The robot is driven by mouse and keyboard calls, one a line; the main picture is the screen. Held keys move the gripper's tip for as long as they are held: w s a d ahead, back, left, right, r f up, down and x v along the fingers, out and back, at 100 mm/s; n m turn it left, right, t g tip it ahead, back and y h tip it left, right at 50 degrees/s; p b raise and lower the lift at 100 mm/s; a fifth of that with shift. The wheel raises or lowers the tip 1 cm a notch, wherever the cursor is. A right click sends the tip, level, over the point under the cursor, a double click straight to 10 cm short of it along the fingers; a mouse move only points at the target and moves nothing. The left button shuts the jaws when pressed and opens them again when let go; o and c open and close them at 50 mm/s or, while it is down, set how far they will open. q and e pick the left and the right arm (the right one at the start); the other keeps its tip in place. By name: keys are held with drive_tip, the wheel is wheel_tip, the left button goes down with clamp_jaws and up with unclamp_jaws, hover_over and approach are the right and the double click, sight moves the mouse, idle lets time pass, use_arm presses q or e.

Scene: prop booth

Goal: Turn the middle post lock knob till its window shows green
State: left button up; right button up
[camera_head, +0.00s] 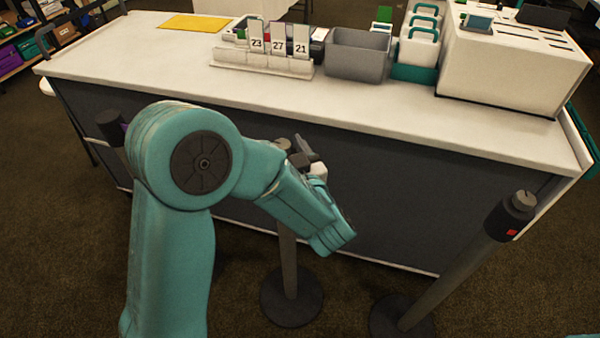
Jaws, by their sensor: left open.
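The middle post (289,262) stands on a round dark base in front of the counter. Its top is partly hidden behind my left arm and gripper; a grey knob (282,143) shows there. Its window is not visible. My left gripper (306,152) is open, with its dark fingers close to the right of the knob; I cannot tell whether they touch it. The right post (455,278) has a grey knob (524,198) and a red window (511,232). A left post top (110,122) shows beside my arm. My right gripper is not in view.
A long counter (400,118) runs behind the posts. It carries a number-card holder (262,62), a grey bin (357,56), a white slotted box (515,62) and a yellow sheet (196,23). Shelves stand at far left. Carpet is clear between the middle and right posts.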

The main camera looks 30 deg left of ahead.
use_arm(q)
drive_tip(key=v, duration=1.4)
drive_tip(key=shift+s+d, duration=0.3)
drive_tip(key=w+d+f+m+g+h+p, duration=0.1)
drive_tip(key=w+f+m+h+p, duration=0.2)
drive_tip(key=f+h, duration=0.4)
drive_tip(key=w+f+m+h+p, duration=0.2)
drive_tip(key=w+f+h+p, duration=0.15)
drive_tip(key=f, duration=0.55)
drive_tip(key=s+d+f+m+g+h+p, duration=0.1)
drive_tip(key=s+f+g+h, duration=0.3)
drive_tip(key=s, duration=0.5)
drive_tip(key=s+d+f+m+g+h+p, duration=0.2)
drive_tip(key=s+d+f+g+h, duration=0.1)
drive_tip(key=s, duration=0.6)
wheel_tip(320, 180, down, 2)
drive_tip(key=shift+d+f+m+g+h, duration=0.2)
drive_tip(key=shift+m+g+h, duration=0.3)
drive_tip(key=shift+g, duration=0.6)
